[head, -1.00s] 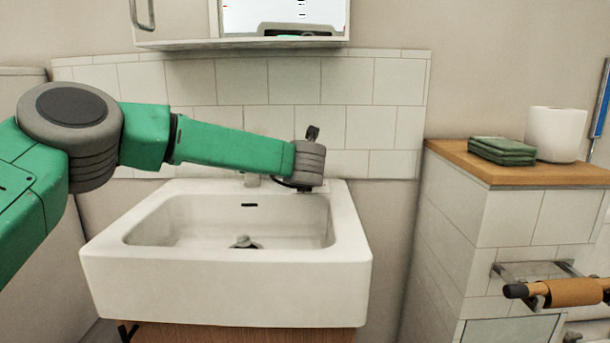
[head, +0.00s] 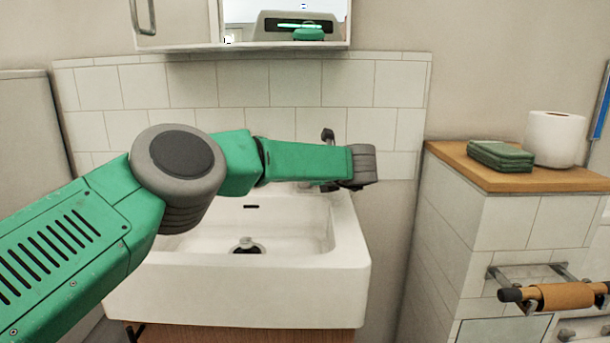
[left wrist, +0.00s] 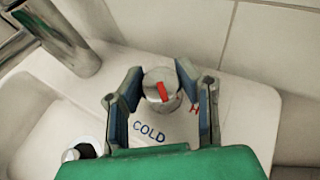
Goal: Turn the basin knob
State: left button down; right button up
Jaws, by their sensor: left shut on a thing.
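The basin knob (left wrist: 160,88) is a round metal knob with a red mark on top, in the left wrist view. It sits on the white rim of the basin (head: 240,290), beside printed blue "COLD" lettering and a partly hidden red "H". My left gripper (left wrist: 158,74) has one finger on each side of the knob and is shut on it. In the head view, my green left arm reaches across the back of the basin, and its wrist hides the knob. My right gripper is in neither view.
A metal faucet (left wrist: 62,38) stands close to the left of the knob in the left wrist view. A tiled wall (head: 240,85) rises behind the basin. At the right, a wooden-topped ledge (head: 490,178) holds folded green cloths (head: 500,155) and a white roll (head: 554,139).

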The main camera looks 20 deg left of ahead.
pick_arm(q)
jog(key=shift+d+f, duration=0.2)
jog(key=shift+f, duration=0.15)
jog(key=c, duration=1.3)
grip_release()
jog(key=shift+c, duration=0.2)
jog(key=shift+o, duration=1.1)
jog(key=shift+r, duration=0.2)
jog(key=shift+s+d+r, duration=0.1)
jog(key=shift+d+r, duration=0.05)
jog(key=v, duration=1.1)
jog(key=shift+s+d, duration=0.15)
jog(key=shift+d, duration=0.2)
